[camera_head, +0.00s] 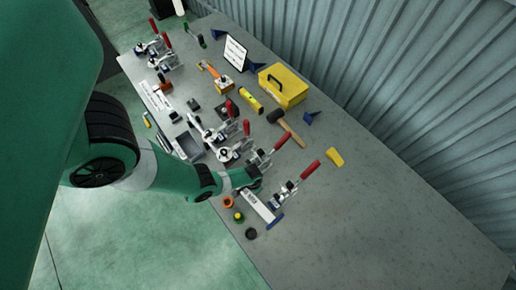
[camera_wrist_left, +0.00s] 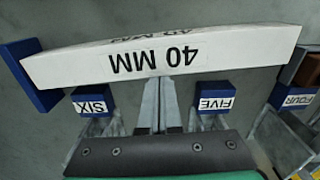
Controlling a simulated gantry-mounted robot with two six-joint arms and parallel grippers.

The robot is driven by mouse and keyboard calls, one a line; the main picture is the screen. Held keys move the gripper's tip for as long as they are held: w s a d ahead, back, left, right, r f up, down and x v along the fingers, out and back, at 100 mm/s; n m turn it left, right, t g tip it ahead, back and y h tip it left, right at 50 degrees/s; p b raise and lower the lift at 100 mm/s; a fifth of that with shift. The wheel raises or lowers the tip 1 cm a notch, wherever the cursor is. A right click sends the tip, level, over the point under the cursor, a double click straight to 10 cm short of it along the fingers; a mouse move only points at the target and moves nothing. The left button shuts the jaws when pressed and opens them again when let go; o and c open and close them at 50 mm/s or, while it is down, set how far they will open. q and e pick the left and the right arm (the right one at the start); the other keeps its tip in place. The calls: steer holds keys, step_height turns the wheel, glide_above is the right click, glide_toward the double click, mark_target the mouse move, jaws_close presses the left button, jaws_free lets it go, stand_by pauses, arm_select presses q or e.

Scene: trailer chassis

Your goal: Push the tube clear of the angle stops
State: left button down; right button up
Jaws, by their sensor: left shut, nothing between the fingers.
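The tube, a white square bar marked "40 MM" (camera_wrist_left: 215,52), spans the upper part of the left wrist view. In the head view the tube (camera_head: 257,205) lies near the front edge of the bench. A plain blue piece (camera_wrist_left: 28,75) stands at its left end, appearing to touch it. Blue blocks labelled SIX (camera_wrist_left: 93,100), FIVE (camera_wrist_left: 215,97) and FOUR (camera_wrist_left: 293,96) sit along its near side. My left gripper (camera_wrist_left: 161,82) is shut and empty between SIX and FIVE, its tips at the tube's near side; contact is unclear. It also shows in the head view (camera_head: 257,186). My right gripper is not in view.
Red-handled toggle clamps (camera_head: 288,190) stand just beyond the tube. A mallet (camera_head: 290,128), a yellow toolbox (camera_head: 284,86) and a yellow block (camera_head: 334,157) lie farther back. Small round parts (camera_head: 238,217) sit at the front edge. The bench's right side (camera_head: 400,215) is clear.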

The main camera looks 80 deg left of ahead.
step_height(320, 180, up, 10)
steer(key=p, duration=0.9)
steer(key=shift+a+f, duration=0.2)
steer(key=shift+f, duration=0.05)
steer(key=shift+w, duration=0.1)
